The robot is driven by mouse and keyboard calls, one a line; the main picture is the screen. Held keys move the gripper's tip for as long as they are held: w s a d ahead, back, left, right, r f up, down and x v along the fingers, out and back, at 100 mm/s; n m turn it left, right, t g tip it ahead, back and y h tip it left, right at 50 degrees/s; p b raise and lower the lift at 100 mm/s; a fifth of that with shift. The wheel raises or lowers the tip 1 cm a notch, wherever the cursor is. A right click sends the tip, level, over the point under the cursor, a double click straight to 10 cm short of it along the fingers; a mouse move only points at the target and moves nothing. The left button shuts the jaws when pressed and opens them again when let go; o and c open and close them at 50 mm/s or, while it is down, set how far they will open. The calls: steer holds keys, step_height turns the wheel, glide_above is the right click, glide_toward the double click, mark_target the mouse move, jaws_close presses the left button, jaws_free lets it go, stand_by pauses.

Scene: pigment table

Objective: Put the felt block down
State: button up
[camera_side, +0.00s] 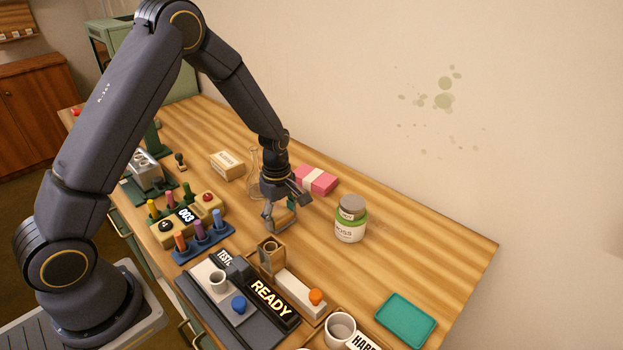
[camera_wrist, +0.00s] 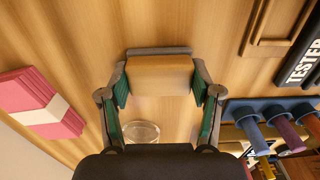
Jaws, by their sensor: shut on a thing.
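The felt block (camera_wrist: 160,76) is a tan wooden block with a grey felt layer along its far edge. My gripper (camera_wrist: 160,84) is shut on it, with one green-padded finger at each end. In the side view my gripper (camera_side: 281,212) points down over the middle of the table, and the felt block (camera_side: 284,217) shows partly between its fingers. It is low, close to the table top (camera_side: 320,230). I cannot tell whether the block touches the wood.
A MOSS jar (camera_side: 350,225) stands to the right, and a pink banded stack (camera_side: 317,180) lies behind. A glass flask (camera_side: 254,172) is close behind my gripper. A small wooden stand (camera_side: 272,256), the tester (camera_side: 225,285) and a rack of coloured sticks (camera_side: 203,240) are in front. A teal tray (camera_side: 406,319) lies front right.

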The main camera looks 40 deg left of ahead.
steer(key=shift+f, duration=0.2)
steer(key=o, duration=1.1)
steer(key=shift+o, duration=0.2)
steer(key=shift+r, duration=0.1)
step_height(320, 180, up, 12)
step_height(320, 180, up, 8)
steer(key=m+t, duration=0.2)
steer(key=m, duration=0.3)
glide_above(280, 215)
steer(key=s+d, duration=0.2)
steer(key=s, duration=0.2)
steer(key=s+d+r+m+t, duration=0.1)
steer(key=s+r+m, duration=0.2)
steer(key=s+m, duration=0.3)
steer(key=s+d+r+m+t, duration=0.1)
steer(key=s+r+m+t, duration=0.1)
steer(key=s+r+m, duration=0.2)
steer(key=s+m, duration=0.3)
steer(key=s, duration=0.3)
steer(key=shift+s+r+t, duration=0.15)
steer(key=shift+r+t, duration=0.1)
steer(key=shift+t, duration=0.05)
